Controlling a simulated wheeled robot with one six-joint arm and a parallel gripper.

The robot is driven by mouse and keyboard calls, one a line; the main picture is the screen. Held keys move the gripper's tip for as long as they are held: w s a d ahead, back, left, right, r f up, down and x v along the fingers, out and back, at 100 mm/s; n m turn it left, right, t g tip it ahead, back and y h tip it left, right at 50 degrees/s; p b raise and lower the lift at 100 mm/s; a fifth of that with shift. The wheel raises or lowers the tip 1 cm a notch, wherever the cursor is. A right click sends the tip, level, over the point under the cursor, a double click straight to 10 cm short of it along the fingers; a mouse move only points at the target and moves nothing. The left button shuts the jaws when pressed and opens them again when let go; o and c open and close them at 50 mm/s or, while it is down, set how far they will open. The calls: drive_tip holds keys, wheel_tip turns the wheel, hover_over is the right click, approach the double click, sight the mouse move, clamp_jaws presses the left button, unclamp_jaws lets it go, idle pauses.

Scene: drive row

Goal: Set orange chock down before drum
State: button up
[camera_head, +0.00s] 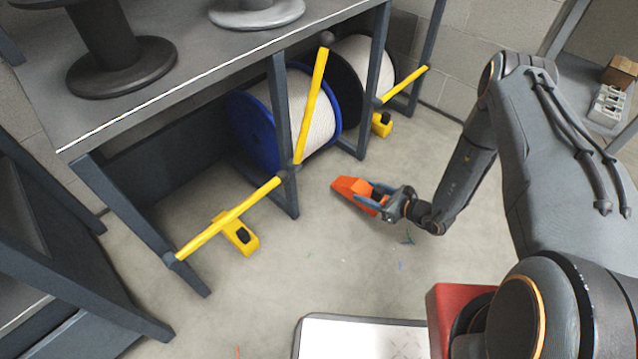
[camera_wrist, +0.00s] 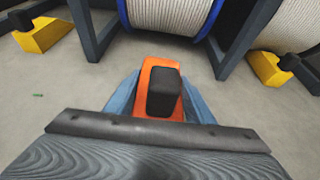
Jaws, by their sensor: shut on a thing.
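The orange chock (camera_head: 353,190), a wedge with a black block on top, is in my gripper (camera_head: 386,201), close to the floor in front of the rack. I cannot tell whether it touches the floor. In the wrist view the chock (camera_wrist: 158,75) sits between the blue-grey fingers, its thin end toward the drum. The drum (camera_head: 265,125) with blue flanges and pale rope stands in the rack's lower bay, left of and beyond the chock. It also shows at the top of the wrist view (camera_wrist: 172,14).
A yellow chock (camera_head: 240,236) lies by the left bay and another yellow chock (camera_head: 382,124) by the black-flanged drum (camera_head: 355,65). Yellow bars (camera_head: 312,105) and dark rack posts (camera_head: 283,140) stand close by. Open floor (camera_head: 300,270) lies in front.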

drive_tip(key=f, duration=0.1)
drive_tip(key=f+b, duration=0.1)
drive_tip(key=f, duration=0.1)
drive_tip(key=shift+w+a+f+b, duration=0.2)
drive_tip(key=shift+w+a+b, duration=0.1)
drive_tip(key=shift+w+b, duration=0.05)
drive_tip(key=w+a+b, duration=0.1)
drive_tip(key=w+a, duration=0.2)
drive_tip(key=w+a+b, duration=0.2)
drive_tip(key=a, duration=0.2)
drive_tip(key=w+a+b, duration=0.2)
drive_tip(key=w+a, duration=0.1)
drive_tip(key=a, duration=0.1)
drive_tip(key=shift+w, duration=0.3)
drive_tip(key=w+a+b, duration=0.1)
drive_tip(key=w+a, duration=0.1)
drive_tip(key=a, duration=0.1)
drive_tip(key=shift+w+a+f+b, duration=0.1)
drive_tip(key=shift+w+a+b, duration=0.15)
drive_tip(key=shift+b, duration=0.15)
drive_tip(key=shift+d+f+b, duration=0.15)
drive_tip(key=shift+f+b, duration=0.25)
drive_tip(key=shift+f, duration=0.35)
drive_tip(key=shift+r, duration=0.1)
drive_tip(key=shift+s, duration=0.1)
drive_tip(key=o, duration=1.5)
